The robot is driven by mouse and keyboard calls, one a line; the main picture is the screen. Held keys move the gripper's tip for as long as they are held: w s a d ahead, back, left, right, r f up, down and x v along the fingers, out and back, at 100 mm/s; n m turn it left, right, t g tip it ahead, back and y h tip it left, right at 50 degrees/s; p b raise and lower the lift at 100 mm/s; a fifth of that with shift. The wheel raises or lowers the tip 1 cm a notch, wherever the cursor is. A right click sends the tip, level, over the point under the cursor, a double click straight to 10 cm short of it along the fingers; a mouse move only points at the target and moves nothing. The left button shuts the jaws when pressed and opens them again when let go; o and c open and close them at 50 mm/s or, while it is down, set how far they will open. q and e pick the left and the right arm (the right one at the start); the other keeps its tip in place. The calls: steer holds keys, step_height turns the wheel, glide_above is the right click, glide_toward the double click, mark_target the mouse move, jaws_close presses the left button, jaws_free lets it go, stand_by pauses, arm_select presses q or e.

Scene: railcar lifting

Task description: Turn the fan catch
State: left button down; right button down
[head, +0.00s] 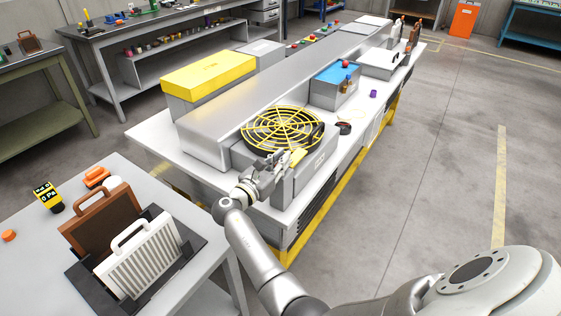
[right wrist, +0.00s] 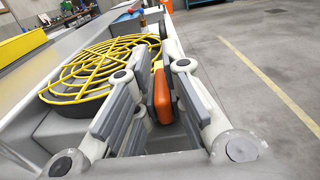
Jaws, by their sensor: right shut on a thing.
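The round fan (head: 284,130) has a yellow wire guard and a dark rim, and sits on the near end of the grey railcar unit. The guard also fills the left of the right wrist view (right wrist: 95,68). The fan catch (head: 298,156), yellow in the head view, is beside the fan's near edge; it looks orange in the right wrist view (right wrist: 162,96). My right gripper (head: 279,163) is at the catch, and its fingers (right wrist: 150,100) are shut on it. The fingers hide part of the catch. My left gripper is in neither view.
A yellow-topped box (head: 208,74) and a blue-topped box (head: 335,74) stand on the railcar bench. A side table (head: 215,242) at lower left holds a brown filter (head: 102,222), a white filter (head: 140,256) and a yellow gauge (head: 47,196). The floor to the right is clear.

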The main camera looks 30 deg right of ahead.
steer(key=c, duration=1.5)
jaws_free()
step_height(320, 180, up, 10)
